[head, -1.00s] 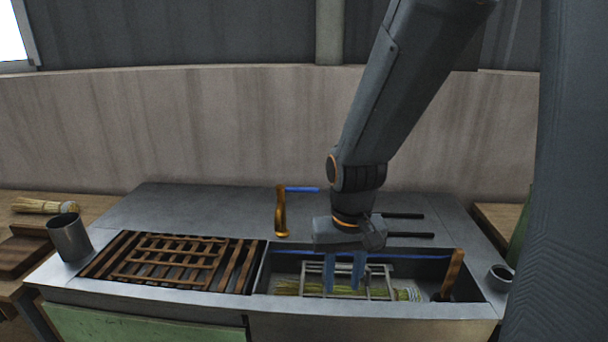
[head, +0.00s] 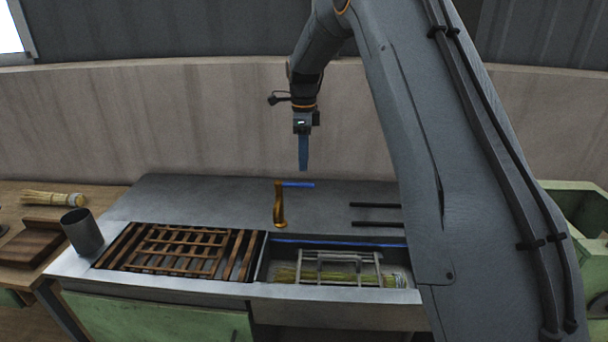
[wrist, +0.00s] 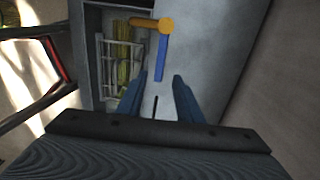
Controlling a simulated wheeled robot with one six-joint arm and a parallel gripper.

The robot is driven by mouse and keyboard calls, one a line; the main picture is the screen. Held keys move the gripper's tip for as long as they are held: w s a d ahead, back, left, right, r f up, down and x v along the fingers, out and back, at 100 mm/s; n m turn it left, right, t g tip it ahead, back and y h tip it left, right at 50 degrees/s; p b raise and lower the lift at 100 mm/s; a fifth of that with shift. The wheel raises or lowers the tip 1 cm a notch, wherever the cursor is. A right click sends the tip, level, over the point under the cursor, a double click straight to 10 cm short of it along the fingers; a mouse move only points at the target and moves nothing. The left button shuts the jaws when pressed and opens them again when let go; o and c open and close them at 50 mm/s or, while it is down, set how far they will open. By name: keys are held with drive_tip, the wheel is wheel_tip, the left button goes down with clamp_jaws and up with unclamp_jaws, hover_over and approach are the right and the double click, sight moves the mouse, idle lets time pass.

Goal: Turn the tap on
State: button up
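The tap (head: 279,208) is a brass-coloured spout standing behind the sink basin, with a blue lever (head: 298,185) pointing right. My gripper (head: 303,167) hangs fingers down above the lever, apart from it in the head view. In the wrist view the brass tap (wrist: 150,23) is near the top, and its blue lever (wrist: 161,58) points down the picture toward the gap between my fingers (wrist: 160,80). The two blue fingers are spread apart with nothing held between them.
The sink basin (head: 262,262) holds a wire rack (head: 338,268) over straw bundles (head: 287,274). A brown slatted rack (head: 175,250) and a grey cup (head: 82,232) are to the left. Two black bars (head: 376,205) lie on the counter at right. A wall stands behind.

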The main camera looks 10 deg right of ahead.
sight(304, 183)
drive_tip(key=shift+f+p, duration=1.2)
drive_tip(key=shift+f, duration=2.2)
drive_tip(key=shift+c, duration=0.2)
clamp_jaws()
